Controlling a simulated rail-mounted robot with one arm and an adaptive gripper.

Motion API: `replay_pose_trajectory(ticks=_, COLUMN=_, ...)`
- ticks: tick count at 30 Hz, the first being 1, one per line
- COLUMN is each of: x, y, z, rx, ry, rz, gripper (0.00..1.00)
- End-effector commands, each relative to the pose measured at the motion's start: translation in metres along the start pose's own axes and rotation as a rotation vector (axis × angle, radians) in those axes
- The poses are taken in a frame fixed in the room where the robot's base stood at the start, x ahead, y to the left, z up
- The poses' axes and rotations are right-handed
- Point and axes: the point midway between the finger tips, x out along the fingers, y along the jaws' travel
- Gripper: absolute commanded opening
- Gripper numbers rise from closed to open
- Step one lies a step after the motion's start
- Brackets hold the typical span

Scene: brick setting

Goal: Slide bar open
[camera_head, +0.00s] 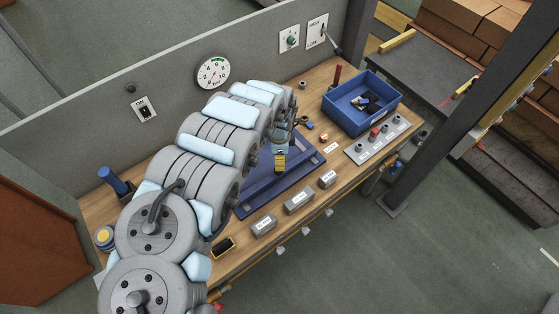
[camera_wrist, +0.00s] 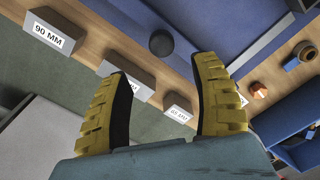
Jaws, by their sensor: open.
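A blue metal fixture (camera_head: 300,178) lies on the wooden bench, partly hidden behind my arm. In the wrist view its blue surface (camera_wrist: 235,25) fills the top, with a dark round knob (camera_wrist: 161,43) at its near edge. I cannot tell for sure which part is the slide bar. My gripper (camera_head: 280,168) hangs over the fixture, its yellow fingers pointing down. In the wrist view my gripper (camera_wrist: 164,75) has its two black-padded fingers wide apart with nothing between them. The knob appears beyond the fingertips, apart from them.
Several grey labelled blocks (camera_head: 299,202) line the bench's front edge, one marked 90 MM (camera_wrist: 52,33). A blue bin (camera_head: 340,112) and a grey knob panel (camera_head: 362,153) stand to the right. A wall with a gauge (camera_head: 213,73) closes the back.

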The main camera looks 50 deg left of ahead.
Motion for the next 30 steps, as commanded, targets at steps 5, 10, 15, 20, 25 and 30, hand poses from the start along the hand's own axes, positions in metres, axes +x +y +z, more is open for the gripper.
replay_pose_trajectory(ticks=5, x=-0.017, y=0.000, z=0.000, rx=0.001, ry=-0.002, rz=0.000, gripper=0.63)
replay_pose_trajectory(ticks=10, x=-0.027, y=0.000, z=0.001, rx=0.000, ry=-0.002, rz=0.000, gripper=0.63)
replay_pose_trajectory(ticks=15, x=-0.031, y=0.001, z=0.001, rx=0.000, ry=-0.001, rz=0.001, gripper=0.63)
replay_pose_trajectory(ticks=20, x=-0.031, y=0.001, z=0.000, rx=0.000, ry=-0.001, rz=0.002, gripper=0.63)
replay_pose_trajectory(ticks=25, x=-0.031, y=0.001, z=0.000, rx=0.000, ry=-0.001, rz=0.001, gripper=0.63)
replay_pose_trajectory(ticks=30, x=-0.031, y=0.001, z=0.000, rx=0.000, ry=-0.001, rz=0.001, gripper=0.63)
